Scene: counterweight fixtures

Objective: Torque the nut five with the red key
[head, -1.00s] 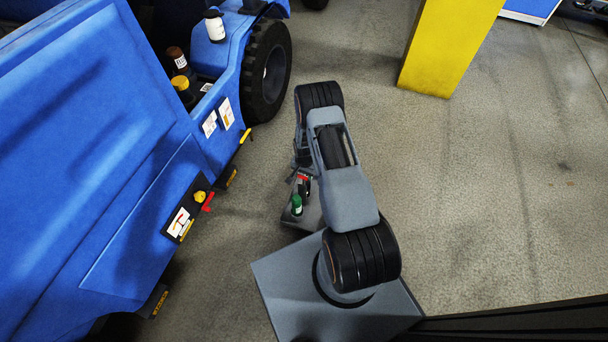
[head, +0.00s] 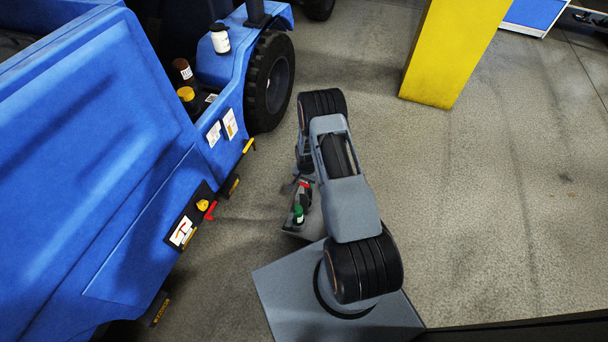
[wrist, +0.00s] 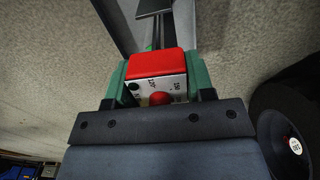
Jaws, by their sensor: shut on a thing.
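In the wrist view my gripper (wrist: 157,85) is shut, its green jaws on both sides of a red block with a pale, marked face. I take this block to be the red key (wrist: 155,63). In the head view my gripper is mostly hidden behind my arm; a small red spot shows beside it, near my tray. I cannot make out nut five in any view.
A blue vehicle (head: 95,120) fills the left, with a black wheel (head: 270,82). Its side panel bears a yellow knob (head: 202,204) and a red lever (head: 211,211). A yellow pillar (head: 440,50) stands behind; floor at right is clear.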

